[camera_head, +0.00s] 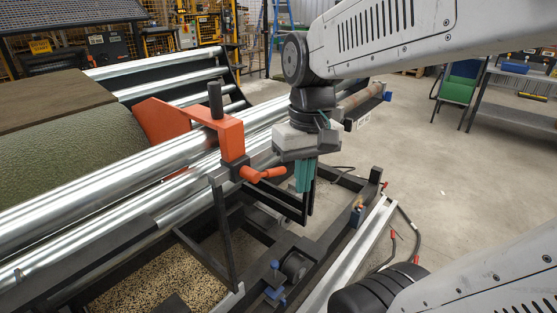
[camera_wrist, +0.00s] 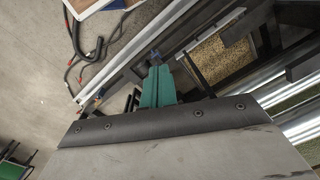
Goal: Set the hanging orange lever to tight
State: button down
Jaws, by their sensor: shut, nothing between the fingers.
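The orange lever (camera_head: 263,174) sticks out to the right from a dark block under an orange bracket (camera_head: 231,138) on the roller frame, in the head view. It has a knobbed or forked end, and I cannot read any marking for its settings. My gripper (camera_head: 304,186) points down just right of the lever, its teal fingers shut and empty. A small gap shows between lever and fingers in the picture; their depth apart is hard to tell. In the wrist view the teal fingers (camera_wrist: 158,78) are together, and the lever is not seen there.
Shiny steel rollers (camera_head: 110,185) and a green turf roll (camera_head: 60,125) lie to the left. A black upright bar (camera_head: 222,235) and dark frame members stand below the lever. A black hose (camera_head: 414,235) lies on the floor at right. Open floor (camera_head: 450,170) lies beyond.

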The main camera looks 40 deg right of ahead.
aim_at(281, 169)
jog(key=w+d+r+n+y, duration=0.2)
jog(key=w+d, duration=0.5)
jog(key=w, duration=0.1)
jog(key=w+d+r+n+t+y, duration=0.1)
jog(key=w+d+r+n, duration=0.1)
jog(key=w+d, duration=0.5)
jog(key=shift+w+d+n+t+y, duration=0.3)
jog(key=shift+w+n+y, duration=0.1)
jog(key=shift+w, duration=0.8)
jog(key=x, duration=1.4)
jog(key=shift+s, duration=0.1)
